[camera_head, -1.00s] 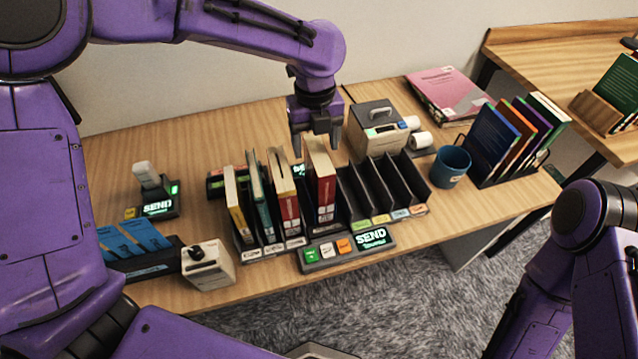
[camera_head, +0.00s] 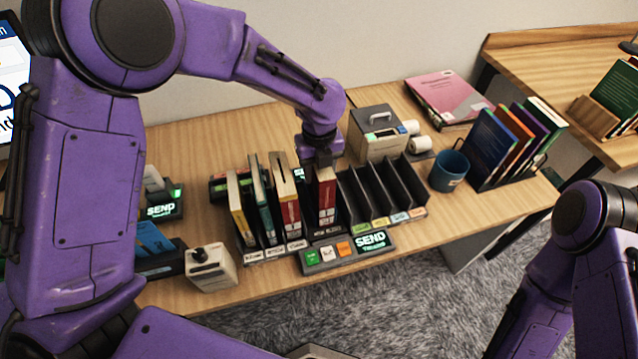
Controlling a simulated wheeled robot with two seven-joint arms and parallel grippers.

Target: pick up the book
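A red book (camera_head: 326,196) with a pale label stands upright in a slot of the black sorter rack (camera_head: 345,235). My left gripper (camera_head: 319,160) is right over the book and covers its top edge. The fingers are largely hidden, so I cannot tell whether they are closed on it. More books stand in the slots to the left: a yellow one (camera_head: 236,208), a teal one (camera_head: 261,200) and a red-and-cream one (camera_head: 287,205). My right arm is at the right edge, and its gripper is out of view.
Empty black slots (camera_head: 385,190) lie right of the book. A label printer (camera_head: 376,135) stands behind, with a blue mug (camera_head: 448,170) and a rack of books (camera_head: 500,145) to the right. A SEND panel (camera_head: 346,252) is in front, and a white box (camera_head: 210,268) stands at front left.

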